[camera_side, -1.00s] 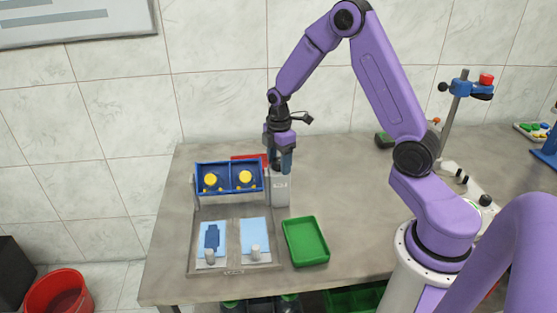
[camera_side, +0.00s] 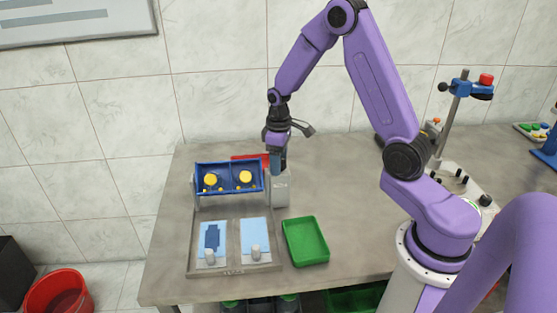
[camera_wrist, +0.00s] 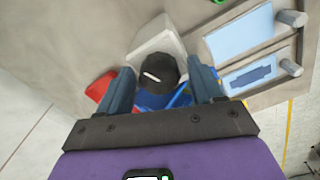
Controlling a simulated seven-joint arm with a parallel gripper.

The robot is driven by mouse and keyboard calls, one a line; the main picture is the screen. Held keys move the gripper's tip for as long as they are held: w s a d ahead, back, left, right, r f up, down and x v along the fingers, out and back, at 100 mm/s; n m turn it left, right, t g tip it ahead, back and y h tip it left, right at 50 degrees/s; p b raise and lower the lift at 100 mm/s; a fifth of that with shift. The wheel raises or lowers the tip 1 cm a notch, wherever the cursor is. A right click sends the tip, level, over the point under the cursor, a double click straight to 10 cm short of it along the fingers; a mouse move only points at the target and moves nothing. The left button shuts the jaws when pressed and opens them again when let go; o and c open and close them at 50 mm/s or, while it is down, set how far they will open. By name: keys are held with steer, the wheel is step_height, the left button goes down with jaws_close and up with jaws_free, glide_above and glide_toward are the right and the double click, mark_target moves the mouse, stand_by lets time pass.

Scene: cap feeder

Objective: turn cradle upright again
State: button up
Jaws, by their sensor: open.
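The blue cradle (camera_side: 229,178) has two compartments, each showing a large yellow round piece and small yellow bits. It is tipped so the compartments face the side camera. A white block (camera_side: 281,188) stands at its right end. In the wrist view, a black round knob (camera_wrist: 158,72) with a white mark sits by the white block (camera_wrist: 158,40), and part of the blue cradle (camera_wrist: 155,102) shows below it. My gripper (camera_side: 278,168) is over the block. In the wrist view its open fingers (camera_wrist: 161,88) are on both sides of the knob; contact cannot be told.
A grey tray (camera_side: 233,268) with two light blue pads and grey cylinders lies in front of the cradle. A green tray (camera_side: 306,241) is to its right. A red object (camera_side: 250,157) is behind the cradle. The table is clear right of the block.

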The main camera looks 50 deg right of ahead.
steer(key=c, duration=1)
steer(key=shift+o, duration=0.2)
steer(key=n, duration=0.4)
steer(key=shift+n, duration=0.4)
steer(key=n, duration=0.4)
steer(key=shift+n, duration=0.4)
steer(key=o, duration=1)
steer(key=shift+c, duration=0.2)
steer(key=m, duration=0.7)
